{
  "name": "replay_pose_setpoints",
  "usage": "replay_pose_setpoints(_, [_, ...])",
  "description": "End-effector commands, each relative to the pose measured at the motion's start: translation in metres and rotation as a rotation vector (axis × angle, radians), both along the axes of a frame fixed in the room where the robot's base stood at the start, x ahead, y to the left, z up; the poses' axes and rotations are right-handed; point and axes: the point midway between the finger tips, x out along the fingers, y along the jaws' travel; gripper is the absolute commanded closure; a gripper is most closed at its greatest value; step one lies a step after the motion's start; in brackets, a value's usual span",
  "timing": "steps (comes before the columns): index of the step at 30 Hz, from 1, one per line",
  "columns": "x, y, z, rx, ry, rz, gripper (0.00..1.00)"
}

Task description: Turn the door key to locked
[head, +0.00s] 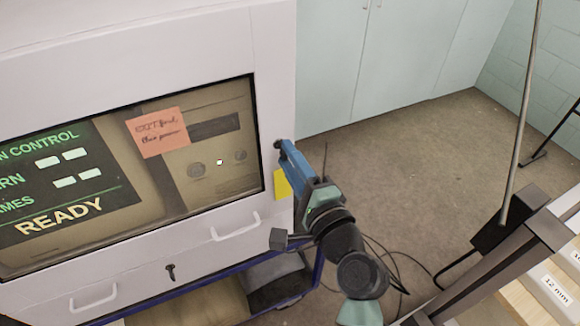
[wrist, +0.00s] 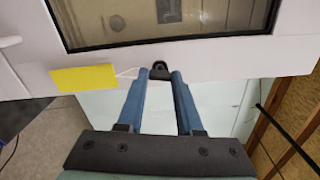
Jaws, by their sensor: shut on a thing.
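The door key (wrist: 158,67) is a small black piece with a round hole, on the white front of the machine cabinet just below the window frame in the wrist view. My gripper (wrist: 161,74) has its two blue fingertips on either side of the key, shut on it. In the head view, my gripper (head: 282,147) reaches the right edge of the cabinet front, beside the window. The fingers hide most of the key there. A yellow tag (wrist: 83,78) hangs by a white string beside the key; it also shows below the fingers in the head view (head: 282,185).
A black key-like piece (head: 170,272) sits lower, between white handles (head: 235,228). Open floor (head: 410,170) lies right; a wooden rack stands far right.

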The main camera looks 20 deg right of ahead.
Motion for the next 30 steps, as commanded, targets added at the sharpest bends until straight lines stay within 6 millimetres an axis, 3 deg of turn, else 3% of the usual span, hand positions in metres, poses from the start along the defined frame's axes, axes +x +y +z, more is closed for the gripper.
replay_pose_setpoints(12, [0.0000, -0.0003, -0.0011, -0.186, -0.006, -0.001, 1.00])
replay_pose_setpoints(29, [0.0000, 0.0000, -0.0002, -0.210, -0.006, 0.000, 1.00])
replay_pose_setpoints(30, [0.0000, 0.0000, -0.0002, -0.210, -0.006, 0.000, 0.58])
